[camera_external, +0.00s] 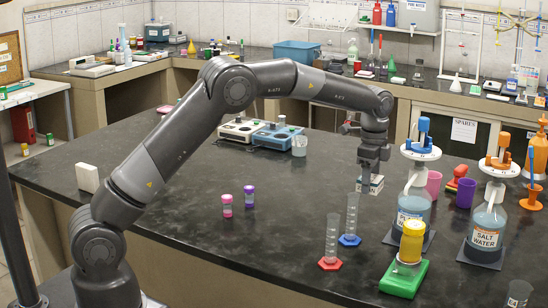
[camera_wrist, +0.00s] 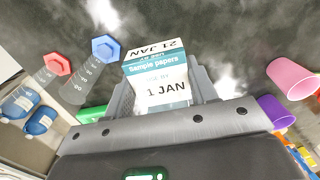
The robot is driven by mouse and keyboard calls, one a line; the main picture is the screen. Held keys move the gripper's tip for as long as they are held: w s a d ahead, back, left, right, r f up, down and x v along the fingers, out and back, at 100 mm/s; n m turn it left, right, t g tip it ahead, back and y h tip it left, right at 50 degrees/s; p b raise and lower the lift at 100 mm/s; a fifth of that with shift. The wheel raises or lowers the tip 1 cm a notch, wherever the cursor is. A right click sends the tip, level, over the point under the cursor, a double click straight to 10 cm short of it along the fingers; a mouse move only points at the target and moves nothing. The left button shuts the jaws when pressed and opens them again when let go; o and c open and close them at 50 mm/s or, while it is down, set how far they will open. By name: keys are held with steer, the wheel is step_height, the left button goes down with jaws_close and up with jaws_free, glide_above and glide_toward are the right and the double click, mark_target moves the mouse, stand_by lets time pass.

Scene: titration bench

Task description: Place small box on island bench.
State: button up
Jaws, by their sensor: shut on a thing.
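The small box (camera_wrist: 158,85) is white and teal, with "Sample papers" and "JAN" printed on it. It sits between the fingers of my gripper (camera_wrist: 162,92) in the wrist view, and the gripper is shut on it. In the external view the box (camera_external: 371,184) shows below my gripper (camera_external: 372,170), at or just above the dark top of the island bench (camera_external: 290,215). I cannot tell whether its underside touches the bench.
Two graduated cylinders, one with a red base (camera_external: 331,245) and one with a blue base (camera_external: 350,220), stand left of the box. A salt water bottle (camera_external: 486,235) and another dispenser bottle (camera_external: 413,205) stand right. Two small vials (camera_external: 238,200) stand left, with clear bench around them.

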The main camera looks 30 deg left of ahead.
mark_target(368, 225)
steer(key=shift+d+f, duration=0.25)
steer(key=shift+f, duration=0.1)
step_height(368, 225, down, 9)
steer(key=shift+f, duration=0.2)
steer(key=shift+f, duration=0.1)
steer(key=o, duration=1)
steer(key=shift+c, duration=0.2)
